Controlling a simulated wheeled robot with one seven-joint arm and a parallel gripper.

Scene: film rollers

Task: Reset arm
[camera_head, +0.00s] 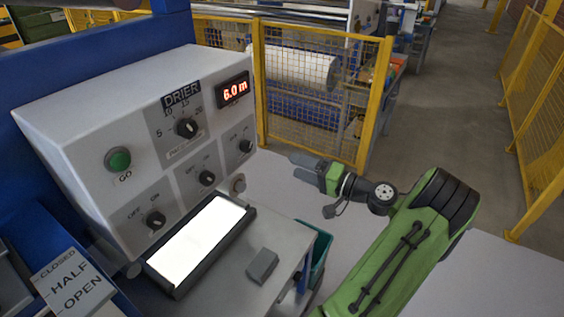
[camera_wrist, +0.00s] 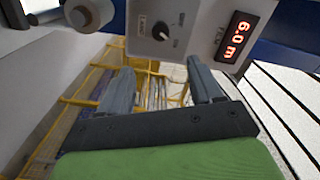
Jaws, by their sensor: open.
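My gripper (camera_wrist: 160,88) is open in the wrist view, its two grey fingers apart with nothing between them. In the head view my gripper (camera_head: 297,160) is at the end of my green arm, to the right of the drier control box (camera_head: 90,125) and apart from it. The fingers are small there and their gap is hard to make out. In the wrist view the control box (camera_wrist: 190,45) shows beyond the fingers, with a black knob and a red "6.0 m" display (camera_wrist: 236,38).
The box has a green GO button (camera_head: 118,159) and several knobs. A bright light panel (camera_head: 197,240) and a small grey block (camera_head: 262,266) are on the bench below. A teal bin (camera_head: 320,252) stands beside the bench. A yellow mesh fence (camera_head: 320,90) stands behind my gripper.

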